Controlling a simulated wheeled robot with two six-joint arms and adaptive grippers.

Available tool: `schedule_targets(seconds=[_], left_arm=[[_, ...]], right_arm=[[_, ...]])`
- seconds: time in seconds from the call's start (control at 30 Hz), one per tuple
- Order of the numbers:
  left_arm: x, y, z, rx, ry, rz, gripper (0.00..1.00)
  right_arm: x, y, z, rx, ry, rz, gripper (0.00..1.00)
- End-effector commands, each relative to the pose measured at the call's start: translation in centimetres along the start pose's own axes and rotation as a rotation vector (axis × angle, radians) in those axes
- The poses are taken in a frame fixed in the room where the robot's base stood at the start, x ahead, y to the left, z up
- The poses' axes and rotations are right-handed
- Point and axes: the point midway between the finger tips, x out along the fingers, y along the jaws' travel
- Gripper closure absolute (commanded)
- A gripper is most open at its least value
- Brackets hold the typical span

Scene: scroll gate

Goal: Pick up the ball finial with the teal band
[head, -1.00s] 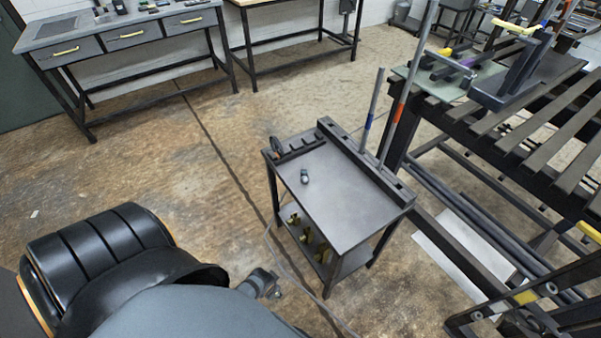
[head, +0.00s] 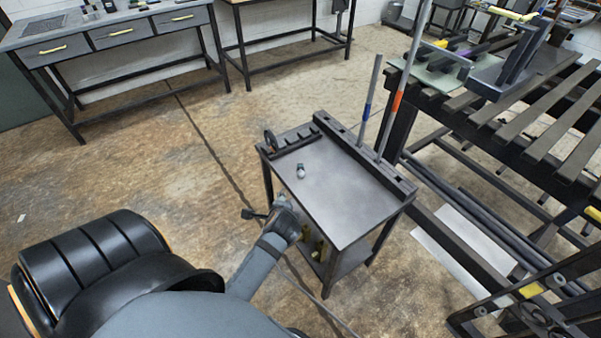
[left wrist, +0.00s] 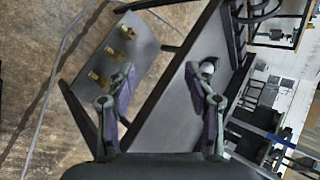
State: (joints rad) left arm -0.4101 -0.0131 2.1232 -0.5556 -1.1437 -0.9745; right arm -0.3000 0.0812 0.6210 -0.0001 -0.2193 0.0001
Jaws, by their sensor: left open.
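The ball finial (head: 300,171) is a small pale ball piece with a dark teal part, sitting on the grey top of the small cart, toward its rear left. In the left wrist view the ball finial (left wrist: 207,67) shows at the tip of the right-hand finger, partly hidden by it; I cannot tell whether they touch. My left gripper (head: 278,213) is at the cart's left edge, nearer than the finial. In the left wrist view it (left wrist: 160,85) is open and empty, its fingers wide apart across the cart's edge. My right gripper is not in view.
The cart top (head: 340,205) is mostly bare. A slotted dark rack (head: 295,139) lies along its back left edge, and a rail with two upright rods (head: 367,105) along its right. Brass-coloured pieces (left wrist: 105,60) lie on the lower shelf. A slatted bench (head: 500,110) stands right.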

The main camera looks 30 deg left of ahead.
Motion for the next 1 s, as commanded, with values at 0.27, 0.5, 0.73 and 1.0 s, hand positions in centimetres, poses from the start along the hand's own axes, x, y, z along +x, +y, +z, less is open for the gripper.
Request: schedule_targets(seconds=[0.27, 0.5, 0.73, 1.0], left_arm=[[3.4, -4.8, -4.1, 0.973, -0.189, -0.258, 0.46], [3.8, -6.1, -6.9, 1.377, -0.285, -0.337, 0.46], [6.3, -6.7, -7.0, 1.385, -0.292, -0.342, 0.46], [8.8, -8.1, -6.8, 1.383, -0.288, -0.337, 0.46]], right_arm=[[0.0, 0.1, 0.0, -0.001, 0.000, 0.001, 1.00], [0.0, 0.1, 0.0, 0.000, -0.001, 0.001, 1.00], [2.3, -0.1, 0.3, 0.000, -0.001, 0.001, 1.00], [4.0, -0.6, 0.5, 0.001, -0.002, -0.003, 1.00]])
